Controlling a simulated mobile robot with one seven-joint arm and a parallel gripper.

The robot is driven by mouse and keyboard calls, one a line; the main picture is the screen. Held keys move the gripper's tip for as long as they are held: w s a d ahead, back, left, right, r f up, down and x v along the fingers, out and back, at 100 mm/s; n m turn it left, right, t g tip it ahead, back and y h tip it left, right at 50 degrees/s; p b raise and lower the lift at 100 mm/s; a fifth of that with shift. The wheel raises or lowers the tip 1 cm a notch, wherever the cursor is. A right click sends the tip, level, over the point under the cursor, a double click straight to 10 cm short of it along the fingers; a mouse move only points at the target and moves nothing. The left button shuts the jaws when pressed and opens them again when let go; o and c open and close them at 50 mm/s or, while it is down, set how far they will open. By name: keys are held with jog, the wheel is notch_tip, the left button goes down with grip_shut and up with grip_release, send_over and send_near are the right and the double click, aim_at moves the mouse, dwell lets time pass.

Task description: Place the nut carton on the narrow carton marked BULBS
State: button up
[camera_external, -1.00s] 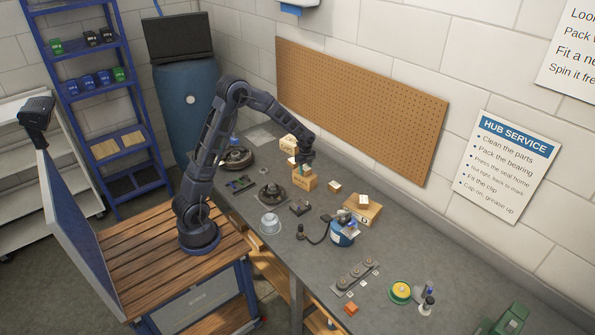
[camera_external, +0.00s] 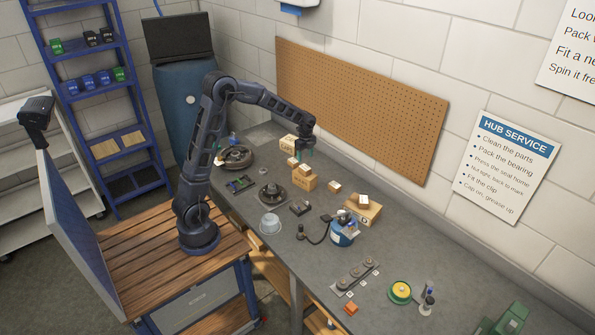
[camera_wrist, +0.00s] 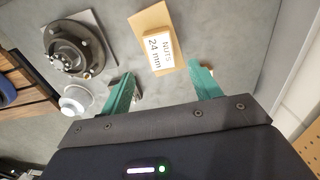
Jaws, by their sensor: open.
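The nut carton (camera_wrist: 160,50) is a small pale box with "NUTS 24 mm" on its top in the wrist view. It rests on a longer tan carton (camera_wrist: 144,20), whose mark I cannot read. In the external view the small nut carton (camera_external: 305,170) sits on the upright tan carton (camera_external: 303,184), on the bench. My gripper (camera_external: 308,155) is above them, apart from both. In the wrist view my gripper's green fingers (camera_wrist: 162,78) are spread and empty, with the nut carton in view beyond them.
A hub (camera_external: 272,193) and a pale bowl (camera_external: 269,224) stand to the left on the bench. Another tan carton (camera_external: 288,142) stands behind. A flat carton (camera_external: 366,216) with a box on top and a blue canister (camera_external: 342,238) are to the right. The pegboard (camera_external: 360,105) borders the back.

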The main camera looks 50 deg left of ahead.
jog(key=s+r+n+t, duration=0.2)
jog(key=s+r+n, duration=0.7)
jog(key=s+r, duration=1)
jog(key=s+a+f+n+t, duration=0.1)
jog(key=s+n, duration=0.8)
jog(key=s, duration=1.3)
jog(key=shift+f+t, duration=0.4)
jog(key=shift+t, duration=0.4)
